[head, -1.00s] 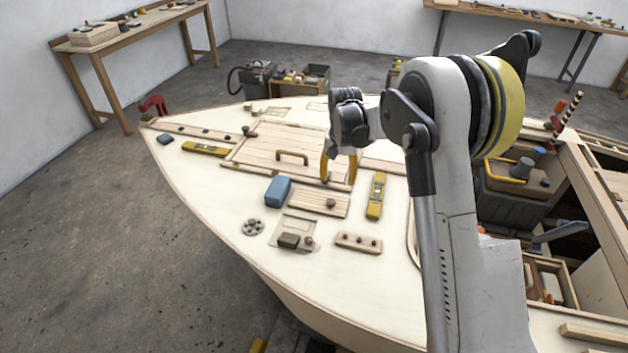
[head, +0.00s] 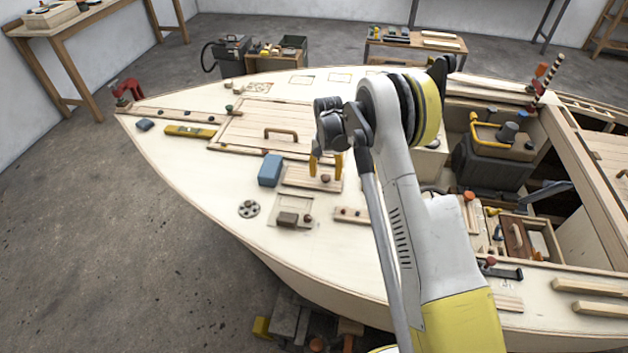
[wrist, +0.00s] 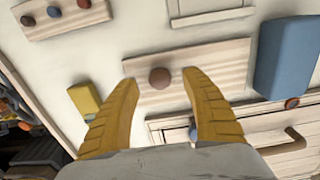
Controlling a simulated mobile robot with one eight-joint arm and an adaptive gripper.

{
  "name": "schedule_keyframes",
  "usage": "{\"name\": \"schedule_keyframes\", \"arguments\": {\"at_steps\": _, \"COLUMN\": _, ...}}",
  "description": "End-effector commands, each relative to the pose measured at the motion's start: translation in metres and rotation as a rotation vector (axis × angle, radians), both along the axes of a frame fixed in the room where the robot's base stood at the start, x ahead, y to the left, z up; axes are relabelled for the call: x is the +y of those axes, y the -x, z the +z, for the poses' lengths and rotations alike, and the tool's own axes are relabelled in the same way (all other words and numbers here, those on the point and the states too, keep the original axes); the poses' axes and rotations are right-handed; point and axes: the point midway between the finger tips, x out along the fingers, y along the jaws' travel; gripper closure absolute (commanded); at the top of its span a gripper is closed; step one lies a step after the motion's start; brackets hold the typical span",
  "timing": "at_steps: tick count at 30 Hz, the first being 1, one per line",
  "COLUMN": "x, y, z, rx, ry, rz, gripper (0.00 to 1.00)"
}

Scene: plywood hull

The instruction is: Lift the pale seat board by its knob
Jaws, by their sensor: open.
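The pale seat board (head: 296,179) lies flat on the boat's deck, and its round brown knob (head: 325,178) stands up near the middle. The board also shows in the wrist view (wrist: 225,60), with the knob (wrist: 160,78) between my fingertips in the picture. My gripper (head: 326,172) is open and points down over the board, with one yellow finger to each side of the knob. The fingers (wrist: 161,84) do not appear to touch the knob. I cannot tell how far above the board the tips are. Part of the board is behind the fingers.
A blue block (head: 270,170) stands just left of the board. A hatch with a bar handle (head: 281,134) lies beyond it. A yellow block (wrist: 84,101) is beside the left finger.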

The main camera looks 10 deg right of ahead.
Motion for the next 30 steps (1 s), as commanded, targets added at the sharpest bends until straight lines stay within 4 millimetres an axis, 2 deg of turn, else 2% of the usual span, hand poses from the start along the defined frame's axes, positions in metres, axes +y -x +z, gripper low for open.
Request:
{"name": "schedule_keyframes", "arguments": {"at_steps": 1, "x": -0.001, "y": 0.0, "z": -0.012, "rx": 0.0, "ry": 0.0, "rz": -0.001, "gripper": 0.45}}
{"name": "schedule_keyframes", "arguments": {"at_steps": 4, "x": -0.001, "y": 0.0, "z": -0.025, "rx": 0.0, "ry": 0.0, "rz": 0.0, "gripper": 0.45}}
{"name": "schedule_keyframes", "arguments": {"at_steps": 12, "x": -0.001, "y": 0.0, "z": -0.029, "rx": 0.0, "ry": 0.0, "rz": 0.0, "gripper": 0.46}}
{"name": "schedule_keyframes", "arguments": {"at_steps": 17, "x": -0.001, "y": 0.0, "z": -0.028, "rx": 0.0, "ry": 0.0, "rz": 0.0, "gripper": 0.95}}
{"name": "schedule_keyframes", "arguments": {"at_steps": 18, "x": -0.001, "y": 0.0, "z": -0.028, "rx": 0.0, "ry": 0.0, "rz": 0.0, "gripper": 1.0}}
{"name": "schedule_keyframes", "arguments": {"at_steps": 30, "x": -0.001, "y": 0.0, "z": -0.022, "rx": 0.0, "ry": 0.0, "rz": 0.0, "gripper": 1.0}}
